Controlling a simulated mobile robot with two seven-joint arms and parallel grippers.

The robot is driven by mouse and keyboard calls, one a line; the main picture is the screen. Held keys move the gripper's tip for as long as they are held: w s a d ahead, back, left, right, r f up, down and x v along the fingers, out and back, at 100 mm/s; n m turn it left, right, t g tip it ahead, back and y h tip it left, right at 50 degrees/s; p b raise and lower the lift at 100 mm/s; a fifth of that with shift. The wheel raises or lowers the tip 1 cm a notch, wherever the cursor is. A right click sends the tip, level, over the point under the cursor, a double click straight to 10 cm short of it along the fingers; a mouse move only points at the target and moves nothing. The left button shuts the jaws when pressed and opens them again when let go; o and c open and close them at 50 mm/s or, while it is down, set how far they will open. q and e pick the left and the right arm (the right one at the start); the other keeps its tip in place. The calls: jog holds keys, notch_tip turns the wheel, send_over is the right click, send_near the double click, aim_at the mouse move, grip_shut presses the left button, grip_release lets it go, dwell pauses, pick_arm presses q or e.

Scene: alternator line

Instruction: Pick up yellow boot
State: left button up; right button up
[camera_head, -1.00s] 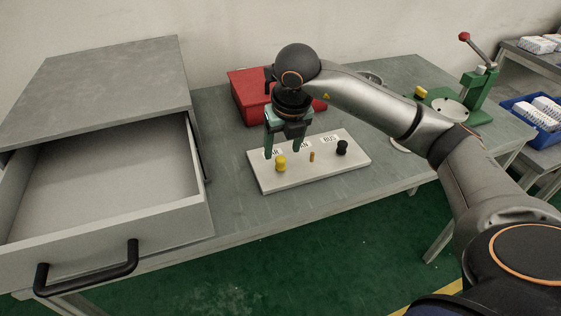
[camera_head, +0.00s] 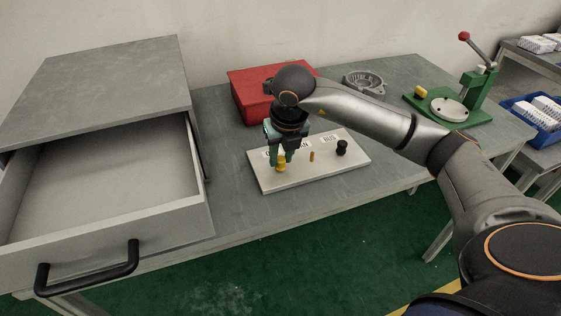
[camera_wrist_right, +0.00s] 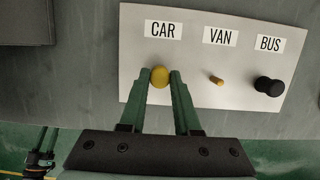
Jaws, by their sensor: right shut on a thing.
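The yellow boot (camera_head: 281,164) stands on the white board (camera_head: 300,178) near its left end. In the right wrist view the yellow boot (camera_wrist_right: 159,76) is below the CAR label, between my right fingertips. My right gripper (camera_head: 281,160) is lowered over it from above and shut on it; in the wrist view the green fingers (camera_wrist_right: 161,78) touch its sides.
On the board are a small brass pin (camera_head: 311,156) by VAN and a black piece (camera_head: 342,148) by BUS. A red box (camera_head: 250,95) stands behind. A grey metal housing (camera_head: 364,84) and green press (camera_head: 472,95) are right. An open drawer (camera_head: 110,235) is left.

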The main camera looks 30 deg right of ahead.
grip_shut()
jog(key=shift+r, duration=0.1)
